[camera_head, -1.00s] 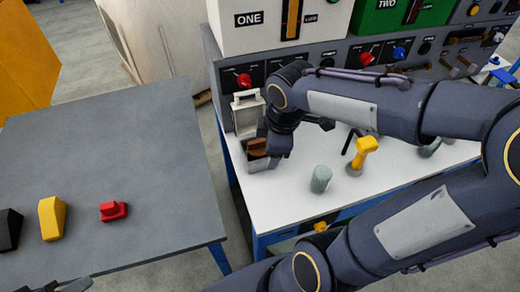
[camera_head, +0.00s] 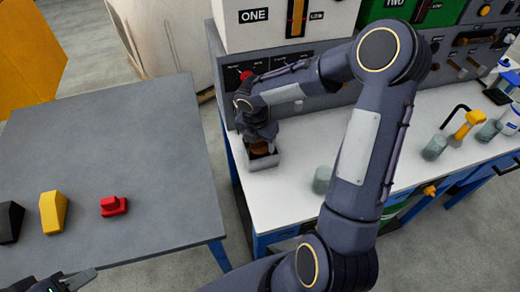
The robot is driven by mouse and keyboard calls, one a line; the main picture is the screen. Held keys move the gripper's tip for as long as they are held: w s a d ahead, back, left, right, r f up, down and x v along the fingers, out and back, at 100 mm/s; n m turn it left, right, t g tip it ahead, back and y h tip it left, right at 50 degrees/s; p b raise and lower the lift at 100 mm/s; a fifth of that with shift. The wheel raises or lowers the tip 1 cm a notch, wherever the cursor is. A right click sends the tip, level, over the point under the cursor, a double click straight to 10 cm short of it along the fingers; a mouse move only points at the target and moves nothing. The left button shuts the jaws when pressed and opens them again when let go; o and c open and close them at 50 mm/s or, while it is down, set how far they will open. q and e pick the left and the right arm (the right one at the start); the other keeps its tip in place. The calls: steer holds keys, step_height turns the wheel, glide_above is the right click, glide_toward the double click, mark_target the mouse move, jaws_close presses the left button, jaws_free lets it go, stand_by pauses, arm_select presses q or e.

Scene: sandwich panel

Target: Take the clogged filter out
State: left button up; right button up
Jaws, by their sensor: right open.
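The brown filter (camera_head: 259,149) sits in a small open-topped grey box (camera_head: 263,163) on the left end of the white bench. My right gripper (camera_head: 261,143) points down directly over the box, its fingertips at the filter. It is open; whether its fingers touch the filter cannot be seen, and the gripper hides part of the filter. My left gripper (camera_head: 75,280) is low at the bottom left edge, over the grey table and mostly cut off; its opening is unclear.
The grey table (camera_head: 120,150) on the left carries a black block (camera_head: 10,222), a yellow block (camera_head: 53,212) and a red piece (camera_head: 113,206), with clear space behind them. Greenish cylinders (camera_head: 322,180) and a yellow-topped tool (camera_head: 467,126) stand on the white bench (camera_head: 290,200).

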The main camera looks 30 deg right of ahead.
steer(key=shift+d+f, duration=0.1)
steer(key=shift+f, duration=0.75)
steer(key=shift+c, duration=0.5)
steer(key=c, duration=0.6)
steer(key=shift+r, duration=0.1)
